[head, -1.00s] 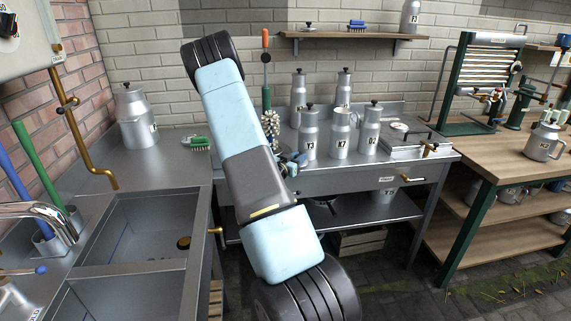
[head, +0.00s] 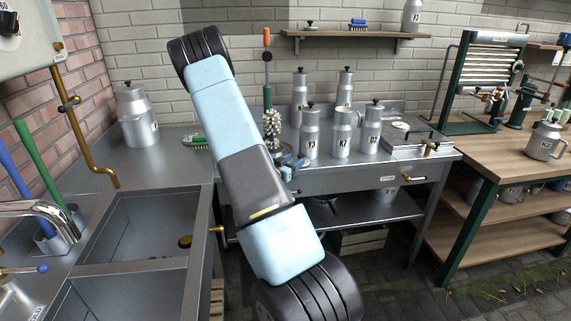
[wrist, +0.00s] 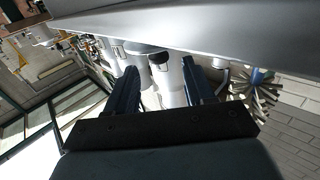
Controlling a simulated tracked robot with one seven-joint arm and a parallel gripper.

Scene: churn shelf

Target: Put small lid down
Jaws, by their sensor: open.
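No lid shows clearly in my gripper. In the head view, my gripper (head: 291,166) is small and partly hidden behind my arm, at the front edge of the steel bench, left of the cans. In the wrist view, its two dark blue fingers (wrist: 162,92) stand apart. A grey can with a dark patch (wrist: 170,82) shows between them; I cannot tell how far beyond. A small lid with a black knob (head: 309,26) lies on the wall shelf. Cans Y3 (head: 310,135) and D2 (head: 370,135) have black-knobbed lids; K7 (head: 341,135) shows no knob.
The steel bench (head: 335,182) holds several cans, a bristle brush (head: 271,125) and a tray (head: 415,146) at right. A green brush (head: 194,140) lies left. The sink (head: 150,225) is at front left, a wooden bench (head: 500,160) at right.

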